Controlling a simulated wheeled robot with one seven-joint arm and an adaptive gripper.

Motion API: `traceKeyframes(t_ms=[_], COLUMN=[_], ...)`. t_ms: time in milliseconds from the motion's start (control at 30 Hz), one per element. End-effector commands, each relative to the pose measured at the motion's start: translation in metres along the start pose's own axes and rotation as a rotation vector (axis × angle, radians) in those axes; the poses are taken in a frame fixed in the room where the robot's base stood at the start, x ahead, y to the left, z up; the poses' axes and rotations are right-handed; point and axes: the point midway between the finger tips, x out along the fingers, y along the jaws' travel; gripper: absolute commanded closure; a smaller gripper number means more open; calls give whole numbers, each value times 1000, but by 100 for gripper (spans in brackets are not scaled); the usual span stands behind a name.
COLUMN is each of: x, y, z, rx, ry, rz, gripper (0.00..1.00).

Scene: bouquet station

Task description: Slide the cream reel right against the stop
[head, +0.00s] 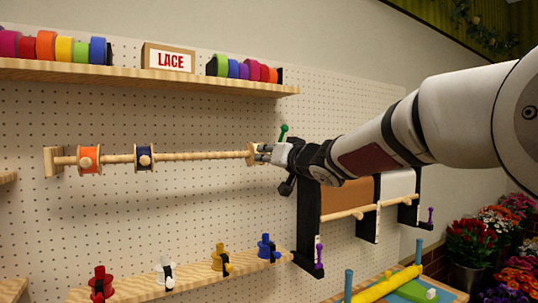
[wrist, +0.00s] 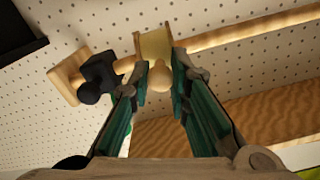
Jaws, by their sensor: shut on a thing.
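The cream reel (wrist: 154,44) is on the wooden rod (head: 195,157), near the rod's right end in the head view, partly hidden behind my gripper. My gripper (wrist: 158,82) is shut on the round knob at the front of the cream reel. In the wrist view, a black piece (wrist: 98,76) and a wooden end block (wrist: 66,78) stand to the reel's left, with a short bare wooden stretch between reel and black piece. I cannot tell which of these is the stop. In the head view (head: 262,153) my gripper hides that end.
An orange reel (head: 89,159) and a navy reel (head: 144,157) sit farther left on the rod. The LACE shelf (head: 130,75) runs above, with ribbon rolls. A black paper-roll rack (head: 308,225) stands below and right of my gripper. A lower shelf (head: 190,284) holds several small spools.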

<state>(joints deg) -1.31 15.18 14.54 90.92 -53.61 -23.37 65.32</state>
Motion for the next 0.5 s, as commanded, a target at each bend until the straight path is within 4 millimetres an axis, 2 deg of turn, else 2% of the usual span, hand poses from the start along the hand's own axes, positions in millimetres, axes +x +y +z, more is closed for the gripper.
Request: traceKeyframes(t_ms=[233, 267, 333, 500], x=[0, 0, 0, 0], y=[1, 1, 1, 1], z=[1, 1, 1, 0], rx=[-1, -1, -1, -1], ry=[-2, -2, -2, -1], rz=[2, 2, 2, 1], gripper=[100, 78, 62, 62])
